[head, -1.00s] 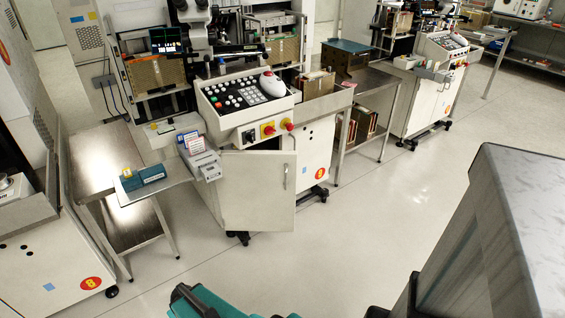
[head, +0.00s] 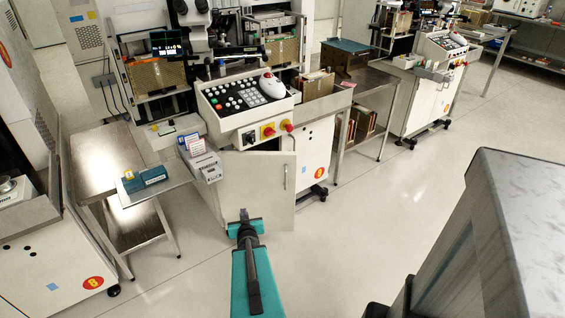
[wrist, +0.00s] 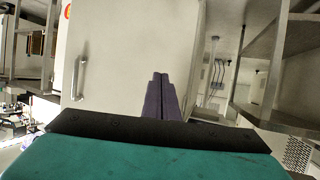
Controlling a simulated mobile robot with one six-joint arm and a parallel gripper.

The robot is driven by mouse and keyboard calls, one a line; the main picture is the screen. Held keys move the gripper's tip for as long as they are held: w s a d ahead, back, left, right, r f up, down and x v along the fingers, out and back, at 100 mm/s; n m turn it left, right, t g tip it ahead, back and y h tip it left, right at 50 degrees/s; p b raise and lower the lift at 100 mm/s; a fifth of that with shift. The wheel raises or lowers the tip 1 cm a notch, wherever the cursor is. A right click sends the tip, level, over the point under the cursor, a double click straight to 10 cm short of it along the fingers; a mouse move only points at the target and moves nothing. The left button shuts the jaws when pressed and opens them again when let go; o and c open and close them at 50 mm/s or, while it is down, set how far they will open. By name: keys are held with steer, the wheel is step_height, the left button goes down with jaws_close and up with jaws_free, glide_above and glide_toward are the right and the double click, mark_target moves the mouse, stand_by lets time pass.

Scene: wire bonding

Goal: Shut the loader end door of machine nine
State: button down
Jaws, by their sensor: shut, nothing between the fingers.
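The loader end door (head: 258,180) of machine nine is a pale flat panel, standing open and swung out from the cabinet below the control console. Its upright bar handle (head: 286,177) is near its right edge in the head view. In the wrist view the door (wrist: 125,45) fills the middle, with its handle (wrist: 79,78) at left. My gripper (head: 243,213) is shut and empty, in front of the door's lower left part in the head view. The fingers (wrist: 160,90) overlap the door's right part in the wrist view; I cannot tell whether they touch it.
Machine nine's front (head: 312,150) carries a red round label (head: 319,173). A steel side table (head: 105,160) and a small shelf with a blue box (head: 150,174) stand left, beside machine eight (head: 45,260). The floor (head: 375,220) to the right is clear.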

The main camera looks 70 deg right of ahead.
steer(key=s+d+r+m+g+h, duration=0.1)
steer(key=s+d+r+h, duration=0.4)
steer(key=s+d+r, duration=0.5)
step_height(320, 180, up, 2)
steer(key=s+m, duration=0.1)
steer(key=s, duration=0.1)
steer(key=shift+s+m+h+p, duration=0.3)
steer(key=shift+s+m+p, duration=0.05)
steer(key=shift+s+m, duration=0.05)
steer(key=shift+w+d+b, duration=0.15)
steer(key=shift+d+b, duration=0.15)
steer(key=shift+b, duration=0.4)
steer(key=b, duration=0.8)
glide_toward(283, 157)
steer(key=shift+v, duration=1.05)
steer(key=b, duration=0.2)
steer(key=d+b, duration=0.1)
steer(key=b, duration=0.1)
steer(key=shift+w+f, duration=0.1)
steer(key=shift+w, duration=0.15)
steer(key=d+b, duration=0.1)
steer(key=b, duration=0.4)
steer(key=shift+w, duration=0.15)
steer(key=shift+b+x, duration=0.8)
steer(key=shift+x, duration=2.4)
